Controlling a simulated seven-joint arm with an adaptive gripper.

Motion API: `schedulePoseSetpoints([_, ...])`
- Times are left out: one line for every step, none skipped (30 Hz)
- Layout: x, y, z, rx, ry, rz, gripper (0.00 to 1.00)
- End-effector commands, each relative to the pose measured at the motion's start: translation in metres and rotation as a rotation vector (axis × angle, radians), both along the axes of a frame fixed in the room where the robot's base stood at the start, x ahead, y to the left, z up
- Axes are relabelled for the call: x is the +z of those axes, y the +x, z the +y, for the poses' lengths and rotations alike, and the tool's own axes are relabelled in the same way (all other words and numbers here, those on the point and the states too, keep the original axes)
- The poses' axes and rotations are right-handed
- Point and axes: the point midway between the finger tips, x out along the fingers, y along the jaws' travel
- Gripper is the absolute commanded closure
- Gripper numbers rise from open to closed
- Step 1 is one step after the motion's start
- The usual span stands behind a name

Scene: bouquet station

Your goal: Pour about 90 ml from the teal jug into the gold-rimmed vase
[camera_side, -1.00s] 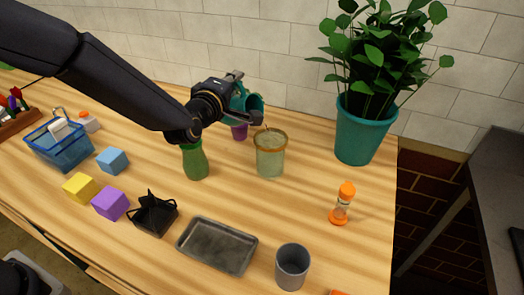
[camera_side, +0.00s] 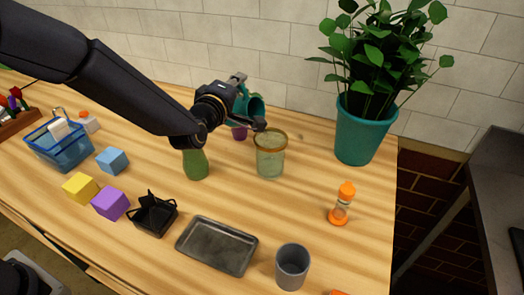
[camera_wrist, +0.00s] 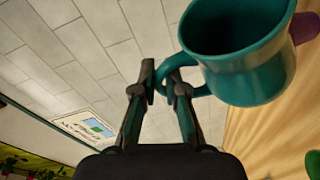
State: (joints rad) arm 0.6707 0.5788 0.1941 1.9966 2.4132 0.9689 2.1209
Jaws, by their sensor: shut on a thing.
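The teal jug (camera_side: 256,107) is held in the air, tilted, behind and to the upper left of the vase in the side view. In the wrist view the jug (camera_wrist: 245,70) shows its open mouth and dark inside; I cannot make out liquid in it. My gripper (camera_wrist: 163,88) is shut on the jug's handle; it also shows in the side view (camera_side: 250,122). The gold-rimmed vase (camera_side: 270,160) stands upright on the table, pale green and see-through. Its liquid level is unclear. No stream is clearly visible between jug and vase.
A green vase (camera_side: 195,164) stands left of the gold-rimmed vase, under my arm. A purple object (camera_side: 239,133) is behind. Bare table lies right of the vase.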

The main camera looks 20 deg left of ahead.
Motion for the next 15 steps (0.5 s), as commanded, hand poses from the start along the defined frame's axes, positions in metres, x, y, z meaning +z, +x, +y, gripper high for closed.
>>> schedulePoseSetpoints([0.0011,0.0003,-0.0006,0.0,0.005,-0.005,1.0])
schedulePoseSetpoints([0.0009,0.0002,-0.0008,0.0,0.008,-0.006,1.0])
schedulePoseSetpoints([0.0008,0.0002,-0.0011,0.0,0.013,-0.006,1.0])
schedulePoseSetpoints([0.0007,0.0001,-0.0014,0.001,0.016,-0.007,1.0])
schedulePoseSetpoints([0.0006,0.0001,-0.0016,0.0,0.019,-0.007,1.0])
schedulePoseSetpoints([0.0004,0.0,-0.0021,0.001,0.023,-0.008,1.0])
schedulePoseSetpoints([0.0003,-0.0001,-0.0023,0.0,0.026,-0.009,1.0])
schedulePoseSetpoints([0.0001,-0.0001,-0.0027,0.001,0.029,-0.01,1.0])
schedulePoseSetpoints([-0.0001,-0.0003,-0.0032,0.0,0.033,-0.01,1.0])
schedulePoseSetpoints([-0.0002,-0.0003,-0.0035,0.0,0.036,-0.011,1.0])
schedulePoseSetpoints([-0.0003,-0.0004,-0.0038,0.0,0.039,-0.012,1.0])
schedulePoseSetpoints([-0.0005,-0.0005,-0.0041,0.0,0.043,-0.013,1.0])
schedulePoseSetpoints([-0.0006,-0.0006,-0.0044,0.0,0.047,-0.013,1.0])
schedulePoseSetpoints([-0.0008,-0.0006,-0.0047,0.001,0.05,-0.013,1.0])
schedulePoseSetpoints([-0.001,-0.0006,-0.0051,0.0,0.055,-0.014,1.0])
